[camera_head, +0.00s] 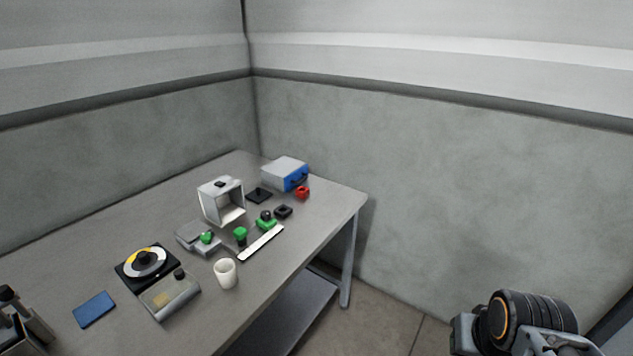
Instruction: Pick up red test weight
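The red test weight (303,193) is a small red block-like object on the table (335,200), near its far right corner. It sits just in front of a blue and white box (287,173). A part of my arm shows at the lower right, off the table and well away from the red weight. My gripper's fingers are not visible.
Near the weight are a black ring-like piece (284,211), a black plate (259,195), green-and-black items (266,221) and a white strip (261,242). An open grey box (221,200), a cup (225,273) and a reel device (146,264) stand further left. Walls enclose the far sides.

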